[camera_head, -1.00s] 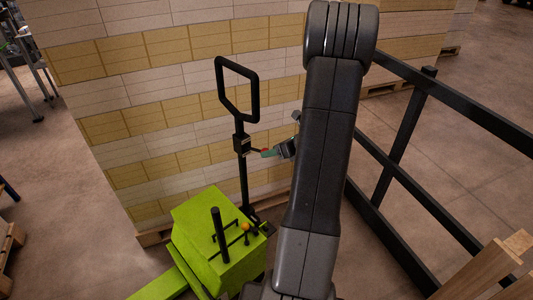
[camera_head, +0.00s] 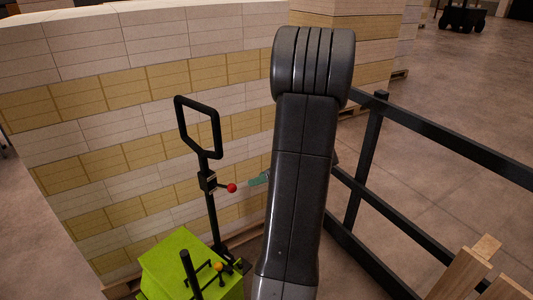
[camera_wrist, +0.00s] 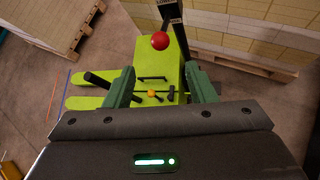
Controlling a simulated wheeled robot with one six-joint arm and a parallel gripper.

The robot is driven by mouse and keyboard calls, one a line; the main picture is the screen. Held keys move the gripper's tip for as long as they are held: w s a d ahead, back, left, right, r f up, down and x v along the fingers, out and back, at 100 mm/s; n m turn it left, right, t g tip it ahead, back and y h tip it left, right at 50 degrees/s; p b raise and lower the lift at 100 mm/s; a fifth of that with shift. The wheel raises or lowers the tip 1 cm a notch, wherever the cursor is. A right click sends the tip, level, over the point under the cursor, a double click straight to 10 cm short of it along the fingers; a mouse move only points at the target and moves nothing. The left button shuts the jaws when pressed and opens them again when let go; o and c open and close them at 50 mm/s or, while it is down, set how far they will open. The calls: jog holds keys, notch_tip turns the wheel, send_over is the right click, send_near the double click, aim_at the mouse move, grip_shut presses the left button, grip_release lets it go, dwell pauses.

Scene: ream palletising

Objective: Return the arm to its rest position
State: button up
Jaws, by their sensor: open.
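My arm rises through the middle of the head view, and its upper part hides most of my gripper. The green fingertip of my gripper (camera_head: 260,179) shows left of the arm, a little right of the red ball knob (camera_head: 232,188), with a gap between them. In the wrist view my gripper (camera_wrist: 161,88) has its two green fingers wide apart with nothing held between them. The red knob (camera_wrist: 160,41) shows beyond the fingertips there. The green pallet truck (camera_head: 172,262) with its black handle (camera_head: 181,125) stands in front of the ream stack.
A tall stack of white and tan reams (camera_head: 100,160) stands behind the truck. A black rail (camera_head: 366,160) runs along the right, with wooden boards (camera_head: 462,275) at the lower right. A wooden pallet (camera_wrist: 55,22) lies upper left in the wrist view.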

aim_at(232, 188)
jog(key=p+x, duration=0.1)
jog(key=x, duration=1.2)
jog(key=shift+a+f, duration=0.25)
jog(key=shift+d, duration=0.1)
